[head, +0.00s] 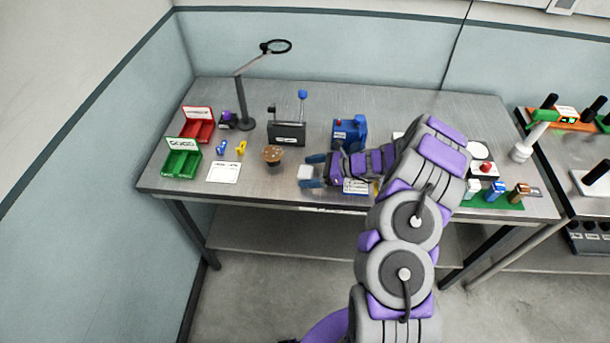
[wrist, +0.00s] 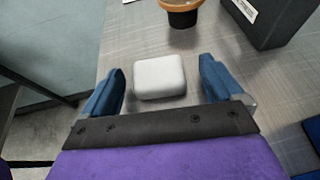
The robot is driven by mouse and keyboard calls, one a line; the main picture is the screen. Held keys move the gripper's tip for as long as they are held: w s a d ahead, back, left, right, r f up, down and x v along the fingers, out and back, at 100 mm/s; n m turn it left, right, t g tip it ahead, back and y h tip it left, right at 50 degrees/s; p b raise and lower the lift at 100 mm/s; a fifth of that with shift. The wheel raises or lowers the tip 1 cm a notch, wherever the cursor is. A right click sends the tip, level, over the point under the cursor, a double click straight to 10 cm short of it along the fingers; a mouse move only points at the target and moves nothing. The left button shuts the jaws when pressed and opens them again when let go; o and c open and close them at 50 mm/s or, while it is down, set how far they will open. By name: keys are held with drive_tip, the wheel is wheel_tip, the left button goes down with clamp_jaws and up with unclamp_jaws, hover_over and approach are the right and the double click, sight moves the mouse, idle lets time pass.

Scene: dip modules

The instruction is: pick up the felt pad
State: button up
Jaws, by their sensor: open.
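The felt pad looks to be the white rounded block (wrist: 159,77), lying on the grey metal table. In the wrist view it sits between my gripper's two blue fingers, with a gap on each side. My gripper (wrist: 161,86) is open and not touching it. In the head view the white pad (head: 305,172) shows near the table's front edge, between the blue fingertips of my gripper (head: 313,171). My arm hides part of the table to the right.
A brown-topped round pot (head: 272,155) stands just left and beyond the pad. A dark box with a lever (head: 287,133) and a blue device (head: 349,132) stand behind. Red (head: 198,128) and green (head: 182,163) bins are at the left. The table's front edge is close.

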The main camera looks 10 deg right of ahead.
sight(311, 172)
drive_tip(key=shift+d, duration=0.35)
drive_tip(key=shift+c, duration=0.2)
drive_tip(key=shift+a, duration=0.95)
drive_tip(key=c, duration=0.6)
drive_tip(key=shift+d, duration=0.1)
drive_tip(key=c, duration=0.3)
drive_tip(key=shift+d, duration=0.25)
drive_tip(key=shift+c, duration=0.4)
drive_tip(key=shift+d, duration=0.35)
drive_tip(key=shift+r, duration=0.25)
drive_tip(key=r, duration=0.2)
drive_tip(key=r+p, duration=0.1)
drive_tip(key=r, duration=0.2)
drive_tip(key=r+p, duration=0.1)
drive_tip(key=r, duration=0.2)
drive_tip(key=shift+a+r, duration=0.2)
drive_tip(key=shift+a, duration=0.2)
drive_tip(key=shift+d+r, duration=0.25)
drive_tip(key=shift+r, duration=0.35)
